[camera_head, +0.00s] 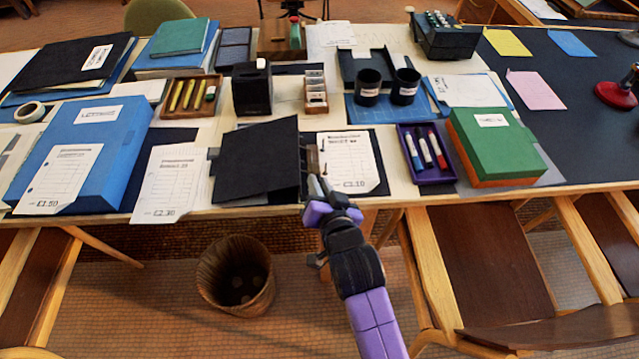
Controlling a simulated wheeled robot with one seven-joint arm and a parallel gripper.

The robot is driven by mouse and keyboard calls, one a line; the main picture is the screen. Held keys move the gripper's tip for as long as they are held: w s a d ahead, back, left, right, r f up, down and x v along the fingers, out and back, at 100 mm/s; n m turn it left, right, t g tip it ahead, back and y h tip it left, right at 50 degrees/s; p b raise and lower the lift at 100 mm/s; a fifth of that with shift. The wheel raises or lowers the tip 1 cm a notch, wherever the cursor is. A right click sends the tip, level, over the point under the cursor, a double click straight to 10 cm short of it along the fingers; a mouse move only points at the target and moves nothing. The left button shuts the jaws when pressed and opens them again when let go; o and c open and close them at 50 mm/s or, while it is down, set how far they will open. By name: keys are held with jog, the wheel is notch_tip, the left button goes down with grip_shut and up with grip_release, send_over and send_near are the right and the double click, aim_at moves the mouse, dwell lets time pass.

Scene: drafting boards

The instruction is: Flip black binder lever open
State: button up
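The black binder (257,163) lies near the front edge of the table, its black cover on the left. A white printed sheet (350,162) lies on its dark right-hand side. Small dark metal parts, perhaps the lever mechanism, show along the sheet's left edge; they are too small to tell the lever's position. My gripper (319,186) reaches in from below, its fingertips at the lower part of the binder between cover and sheet. Its fingers are small here, so I cannot tell whether they are open, shut or touching the lever.
A purple tray (405,157) with markers and a green-and-orange box (493,150) stand to the right. A blue box (88,150) and a loose sheet (170,185) lie to the left. Two black cups (368,90) stand behind. A wastebasket (217,275) and chairs (485,265) are in front.

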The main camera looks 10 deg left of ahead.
jog(key=v, duration=0.8)
jog(key=shift+w, duration=0.1)
dwell(0.5)
